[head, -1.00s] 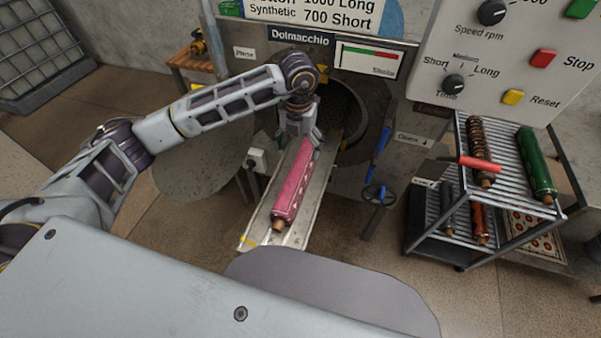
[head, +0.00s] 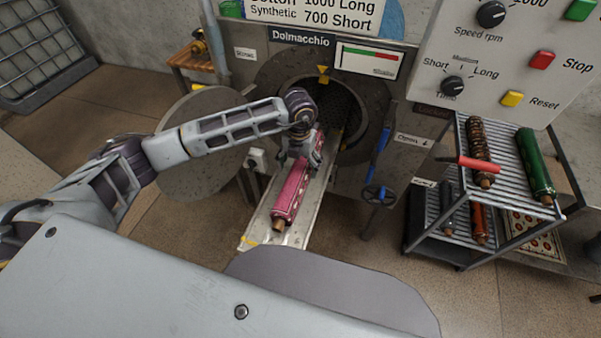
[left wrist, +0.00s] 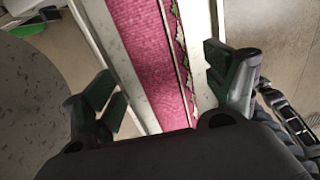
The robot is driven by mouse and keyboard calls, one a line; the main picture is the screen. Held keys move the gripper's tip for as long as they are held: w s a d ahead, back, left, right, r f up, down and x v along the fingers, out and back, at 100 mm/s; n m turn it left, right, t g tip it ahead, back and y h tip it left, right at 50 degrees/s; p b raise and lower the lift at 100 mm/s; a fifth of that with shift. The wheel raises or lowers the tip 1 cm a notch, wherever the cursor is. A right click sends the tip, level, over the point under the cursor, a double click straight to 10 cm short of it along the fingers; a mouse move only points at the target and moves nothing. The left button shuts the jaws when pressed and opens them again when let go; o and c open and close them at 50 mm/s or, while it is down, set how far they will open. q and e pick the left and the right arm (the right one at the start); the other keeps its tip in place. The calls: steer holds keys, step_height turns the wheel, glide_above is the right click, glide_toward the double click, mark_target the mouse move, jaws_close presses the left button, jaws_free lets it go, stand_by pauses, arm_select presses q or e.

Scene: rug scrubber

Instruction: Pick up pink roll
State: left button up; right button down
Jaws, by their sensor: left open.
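The pink roll (head: 291,197) lies lengthwise on a pale sloping tray (head: 257,225) in front of the round machine opening. Its brown core end points toward me. My left gripper (head: 300,160) is over the roll's far part, close to the machine mouth. In the left wrist view the open fingers (left wrist: 165,90) stand on either side of the pink roll (left wrist: 150,60), with nothing gripped. Whether the fingers touch the roll cannot be told. The arm hides part of the roll's far end. My right gripper is not in view.
The drum opening (head: 352,110) is just behind the gripper. A blue lever (head: 380,150) and a handwheel (head: 380,194) stand right of the tray. A rack (head: 505,165) holding other rolls is at right. The round door (head: 190,175) is left.

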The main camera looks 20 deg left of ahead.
mark_target(301, 167)
arm_select(q)
steer(key=shift+d+f, duration=0.1)
steer(key=shift+f, duration=0.45)
steer(key=f, duration=0.2)
steer(key=shift+w+f+p, duration=0.25)
steer(key=shift+f+p, duration=0.1)
steer(key=shift+p, duration=0.05)
steer(key=shift+f, duration=0.7)
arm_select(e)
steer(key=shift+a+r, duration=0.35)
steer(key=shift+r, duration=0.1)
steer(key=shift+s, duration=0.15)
